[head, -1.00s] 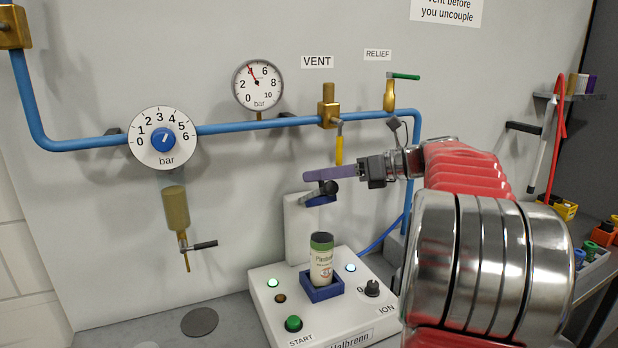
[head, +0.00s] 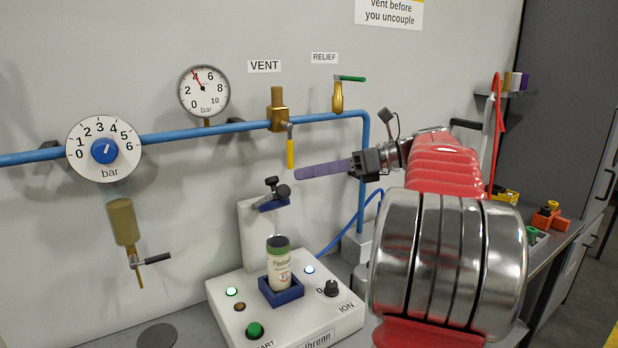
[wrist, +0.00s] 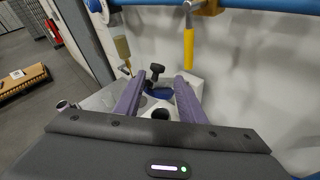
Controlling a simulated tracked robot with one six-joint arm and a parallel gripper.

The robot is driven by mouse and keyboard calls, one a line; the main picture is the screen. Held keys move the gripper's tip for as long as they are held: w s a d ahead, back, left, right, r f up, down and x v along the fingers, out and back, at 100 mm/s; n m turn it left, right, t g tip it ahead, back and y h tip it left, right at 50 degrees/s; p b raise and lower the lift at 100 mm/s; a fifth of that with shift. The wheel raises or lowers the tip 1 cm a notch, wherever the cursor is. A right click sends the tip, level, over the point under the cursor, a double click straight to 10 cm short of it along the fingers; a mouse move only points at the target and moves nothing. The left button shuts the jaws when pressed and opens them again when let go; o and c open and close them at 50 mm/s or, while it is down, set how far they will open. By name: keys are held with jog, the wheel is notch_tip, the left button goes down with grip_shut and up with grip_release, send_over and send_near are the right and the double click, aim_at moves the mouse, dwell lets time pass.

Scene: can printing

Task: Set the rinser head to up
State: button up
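The rinser head (head: 271,196) is a dark blue piece with black knobs, on a white post (head: 256,240) behind the can stand. It sits above the can (head: 278,265), which stands upright in a blue holder (head: 281,292). My gripper (head: 298,172) has purple fingers and is to the right of the rinser head, slightly higher in the picture and apart from it. In the wrist view my gripper (wrist: 160,78) is open and empty, with the rinser head (wrist: 157,88) showing beyond and between its fingers. I cannot tell the head's exact tilt setting.
The white control box (head: 300,318) has a green start button (head: 255,331) and an ION knob (head: 331,288). A blue pipe (head: 240,127) runs along the wall. The yellow vent handle (head: 291,153) hangs close above the fingers. A blue hose (head: 345,232) runs behind the box.

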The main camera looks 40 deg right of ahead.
jog(key=shift+f+n, duration=0.3)
jog(key=shift+f, duration=0.3)
jog(key=shift+c, duration=1.4)
jog(key=f+n, duration=0.1)
jog(key=f, duration=0.1)
jog(key=f+n+g+h, duration=0.1)
jog(key=f, duration=0.1)
jog(key=f+n+h, duration=0.1)
jog(key=f, duration=0.1)
jog(key=shift+a+f+n+g, duration=0.25)
jog(key=shift+n+g, duration=0.05)
jog(key=shift+g, duration=0.1)
grip_shut()
jog(key=s+a+f+n+g+h, duration=0.15)
jog(key=a+f+n+g, duration=0.4)
jog(key=a, duration=0.75)
jog(key=s+a+f+n+h, duration=0.1)
jog(key=s+a+f+n, duration=0.2)
jog(key=a+n, duration=0.4)
jog(key=s+a+f+n+h, duration=0.2)
jog(key=s+a+f+n, duration=0.1)
jog(key=s+a+n, duration=0.2)
jog(key=s+a+f+n+h, duration=0.2)
jog(key=s+a+f+n, duration=0.2)
jog(key=a+n, duration=0.5)
jog(key=shift+s+n+t, duration=0.35)
jog(key=shift+s+n, duration=0.25)
jog(key=shift+n, duration=0.15)
jog(key=shift+d, duration=0.15)
